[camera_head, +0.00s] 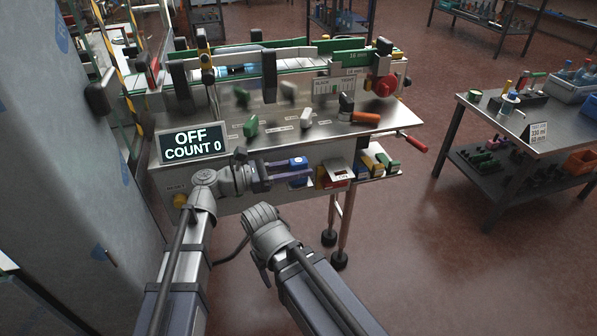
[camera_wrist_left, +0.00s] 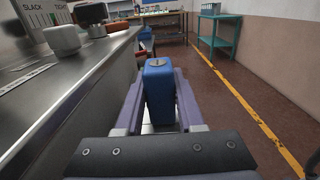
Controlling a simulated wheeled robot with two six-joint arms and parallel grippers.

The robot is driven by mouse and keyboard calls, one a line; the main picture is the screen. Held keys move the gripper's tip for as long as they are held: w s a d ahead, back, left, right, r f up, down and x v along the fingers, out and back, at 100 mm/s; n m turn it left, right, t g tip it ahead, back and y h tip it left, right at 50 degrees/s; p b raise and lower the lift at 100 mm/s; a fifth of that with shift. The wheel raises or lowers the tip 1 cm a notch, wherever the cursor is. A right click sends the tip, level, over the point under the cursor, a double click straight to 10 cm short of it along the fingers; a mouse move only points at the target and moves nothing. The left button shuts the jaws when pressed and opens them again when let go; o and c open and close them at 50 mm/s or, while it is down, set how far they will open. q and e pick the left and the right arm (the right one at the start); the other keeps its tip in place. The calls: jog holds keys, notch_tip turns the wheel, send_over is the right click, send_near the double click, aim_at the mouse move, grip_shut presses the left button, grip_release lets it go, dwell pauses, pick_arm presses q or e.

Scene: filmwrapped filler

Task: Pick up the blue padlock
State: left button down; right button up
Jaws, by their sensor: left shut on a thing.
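The blue padlock (camera_head: 298,164) is at the front edge of the steel machine bench, left of the small shelf with coloured items. It also shows as a blue block in the left wrist view (camera_wrist_left: 159,90), upright between the fingers. My left gripper (camera_head: 290,171) is shut on it, with a purple-grey finger on each side. Whether the padlock still touches a surface under it is hard to tell. My right arm's wrist (camera_head: 265,225) shows below, in front of the bench; its fingers cannot be made out.
The bench top (camera_head: 300,133) carries levers and knobs close behind the left gripper. A sign (camera_head: 191,142) reads OFF, COUNT 0. A red lock-like item (camera_head: 335,174) and yellow and green items (camera_head: 375,162) sit just right. A side table (camera_head: 520,128) stands at right, with open floor between.

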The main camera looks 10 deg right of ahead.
dwell(0.4)
pick_arm(q)
notch_tip(320, 180, up, 10)
jog(key=p, duration=1)
jog(key=shift+r, duration=0.1)
pick_arm(e)
notch_tip(320, 180, up, 10)
pick_arm(q)
jog(key=shift+d, duration=0.1)
pick_arm(e)
jog(key=shift+d, duration=0.1)
